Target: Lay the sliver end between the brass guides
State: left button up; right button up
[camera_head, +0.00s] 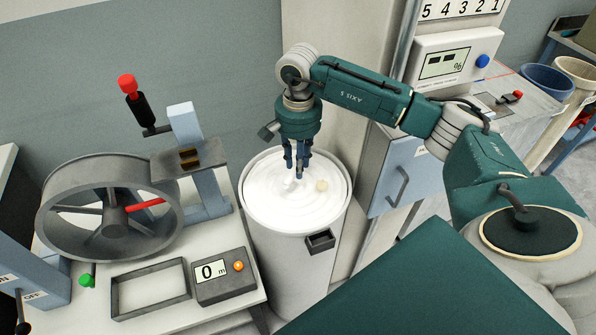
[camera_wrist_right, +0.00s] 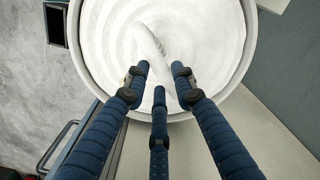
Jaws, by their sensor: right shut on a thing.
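The white sliver (camera_head: 270,205) lies coiled in a tall round can (camera_head: 252,219). My right gripper (camera_head: 297,172) reaches down over the can from above, its fingertips at the coils. In the right wrist view its three dark blue fingers (camera_wrist_right: 159,80) are shut on the sliver end (camera_wrist_right: 149,38), a raised white strand lying over the coils. The grip point itself is partly hidden. The brass guides (camera_head: 189,158) sit in a dark bracket on a blue-grey post, left of the can and apart from the gripper. My left gripper is not in view.
A grey drum (camera_head: 62,222) with a red-marked spoke stands left of the guides. A red-knobbed lever (camera_head: 128,88) rises behind. A counter box (camera_head: 225,278) reading 0 and an empty tray (camera_head: 150,289) are in front. A blue cabinet (camera_head: 407,175) stands right of the can.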

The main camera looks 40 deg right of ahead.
aim_at(298, 184)
notch_tip(298, 184, down, 5)
jog(key=shift+r+p, duration=0.1)
jog(key=shift+p, duration=0.55)
jog(key=shift+f, duration=0.2)
jog(key=shift+f+b, duration=0.2)
jog(key=shift+b, duration=0.1)
jog(key=o, duration=1)
jog(key=shift+r, duration=0.1)
jog(key=shift+r, duration=0.1)
